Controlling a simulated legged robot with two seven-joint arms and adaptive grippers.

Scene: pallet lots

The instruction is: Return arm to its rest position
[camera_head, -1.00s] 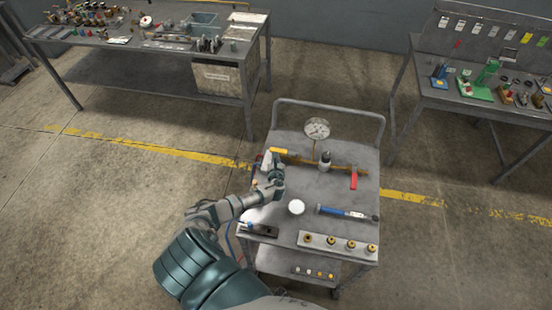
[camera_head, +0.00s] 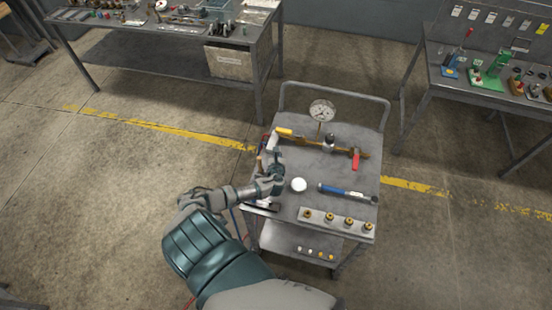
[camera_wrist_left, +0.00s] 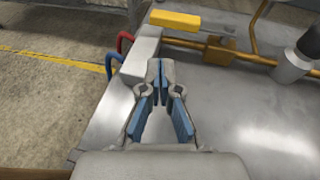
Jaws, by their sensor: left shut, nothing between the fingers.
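My left arm comes in from the lower left in the head view. My left gripper (camera_head: 277,163) is over the left side of the grey cart (camera_head: 330,168). In the left wrist view the blue-padded fingers of the gripper (camera_wrist_left: 159,75) meet at their tips with nothing between them. Just beyond the tips is a pale block (camera_wrist_left: 143,58) below a yellow handle (camera_wrist_left: 176,20). Whether the tips touch the block cannot be told. My right gripper is in neither view.
The cart top holds a brass pipe with a round gauge (camera_head: 322,110), a white round lid (camera_head: 298,185), a blue-handled tool (camera_head: 346,192) and a plate with several brass fittings (camera_head: 335,224). Cluttered benches stand behind at left and right. The floor left of the cart is open.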

